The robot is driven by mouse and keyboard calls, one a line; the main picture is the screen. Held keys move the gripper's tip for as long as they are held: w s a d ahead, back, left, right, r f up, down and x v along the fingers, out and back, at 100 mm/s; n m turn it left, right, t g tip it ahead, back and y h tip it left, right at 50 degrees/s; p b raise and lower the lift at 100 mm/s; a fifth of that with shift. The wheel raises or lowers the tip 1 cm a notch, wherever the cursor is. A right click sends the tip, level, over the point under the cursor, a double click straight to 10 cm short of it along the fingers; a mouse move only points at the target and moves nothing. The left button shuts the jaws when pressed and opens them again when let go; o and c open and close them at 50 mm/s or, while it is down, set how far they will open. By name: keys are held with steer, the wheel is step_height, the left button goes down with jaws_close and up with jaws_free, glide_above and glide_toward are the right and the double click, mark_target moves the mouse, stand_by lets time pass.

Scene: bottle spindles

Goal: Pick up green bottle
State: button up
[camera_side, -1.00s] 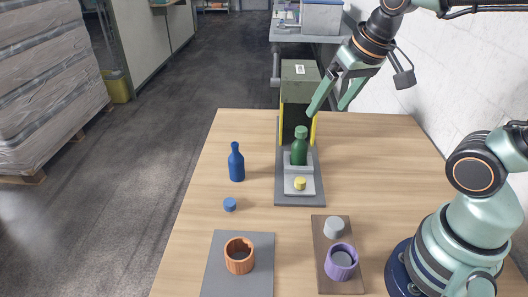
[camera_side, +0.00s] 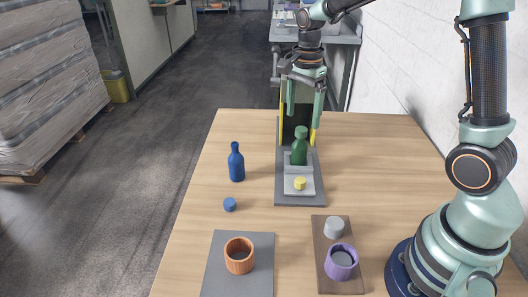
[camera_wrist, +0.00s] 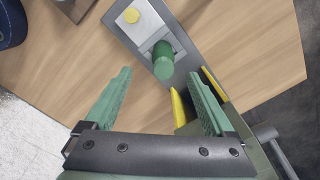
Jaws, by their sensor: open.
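The green bottle (camera_side: 299,151) stands upright, cap up, in a light grey holder (camera_side: 290,169) on a dark grey base plate. In the wrist view the green bottle (camera_wrist: 162,58) is seen from above, beyond the fingertips. My gripper (camera_side: 304,124) is open and empty, fingers pointing down, above and behind the bottle in the side view. In the wrist view my gripper (camera_wrist: 160,75) has its two green fingers spread wide, with the bottle's cap beyond the gap between them. I see no contact with the bottle.
A dark box with yellow-edged sides (camera_side: 311,135) stands right behind the bottle. A yellow button (camera_side: 299,184) is in front. A blue bottle (camera_side: 236,162), blue cap (camera_side: 229,204), orange cup (camera_side: 239,256), purple cup (camera_side: 341,262) and grey cylinder (camera_side: 334,228) are around.

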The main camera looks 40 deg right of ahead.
mark_target(300, 141)
step_height(300, 141, down, 4)
steer(key=shift+f, duration=0.25)
steer(key=shift+w+d+f, duration=0.1)
steer(key=shift+d+f, duration=0.05)
steer(key=shift+f, duration=0.75)
steer(key=shift+w+d+f, duration=0.15)
steer(key=shift+f, duration=0.7)
steer(key=shift+w+d+f, duration=0.1)
steer(key=shift+d+f, duration=0.05)
steer(key=shift+f, duration=0.75)
jaws_close()
